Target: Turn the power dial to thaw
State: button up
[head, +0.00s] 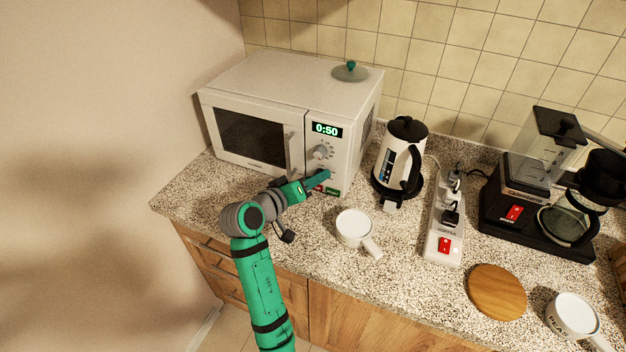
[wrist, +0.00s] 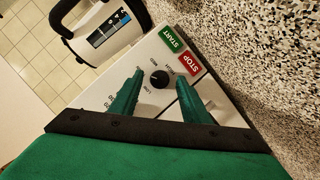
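The white microwave (head: 250,100) stands on the counter with its door closed and its display (head: 326,130) reading 0:50. The small dark power dial (wrist: 159,79) shows in the wrist view on the white control panel, with small lettering around it; "LOW" seems legible, but I cannot make out a thaw mark. My gripper (wrist: 159,76) is open, with one green finger on each side of the dial and gaps between. I cannot tell how deep the fingertips reach. In the head view my gripper (head: 326,175) hides the power dial. A larger knob (head: 320,152) sits above it.
Green START (wrist: 172,39) and red STOP (wrist: 190,63) buttons lie close to the fingers. A white kettle (head: 400,160) stands right of the microwave. A white mug (head: 354,228) is in front, and a power strip (head: 446,220) and coffee maker (head: 530,200) are farther right. A glass lid (head: 350,72) lies on the microwave.

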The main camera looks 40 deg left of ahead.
jog(key=v, duration=1)
jog(key=shift+s+r, duration=0.15)
jog(key=shift+s, duration=0.25)
